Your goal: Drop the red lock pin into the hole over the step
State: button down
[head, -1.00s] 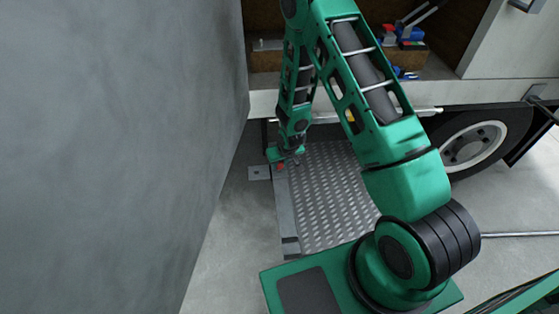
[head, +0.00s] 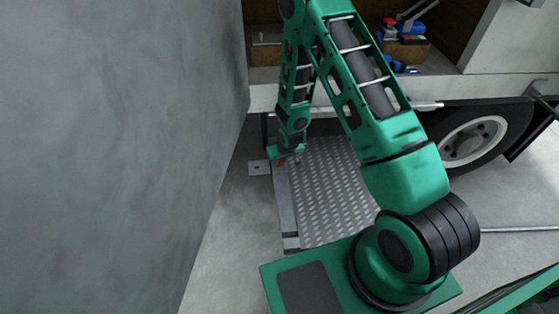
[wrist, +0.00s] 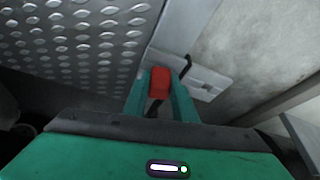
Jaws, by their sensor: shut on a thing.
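My gripper (wrist: 160,98) is shut on the red lock pin (wrist: 159,82), which shows between its two green fingers in the wrist view. In the head view the red of the pin (head: 281,162) shows small under my gripper (head: 285,158), at the left edge of the step (head: 335,200). The step is a metal tread plate; it also shows in the wrist view (wrist: 85,35). A grey bracket plate (wrist: 205,78) with a dark slot or rod lies just beyond the pin; it also shows in the head view (head: 259,168). I cannot make out the hole clearly.
A large grey panel (head: 110,140) stands close on the left. The truck bed (head: 350,95) runs above the step's far end, with tools (head: 400,40) on it. A wheel (head: 475,140) is at the right. Bare concrete lies left of the step.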

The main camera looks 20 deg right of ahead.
jog(key=shift+f, duration=0.1)
jog(key=c, duration=1.4)
grip_release()
jog(key=v, duration=1)
jog(key=shift+s+r, duration=0.15)
jog(key=shift+r, duration=0.15)
jog(key=shift+d, duration=0.1)
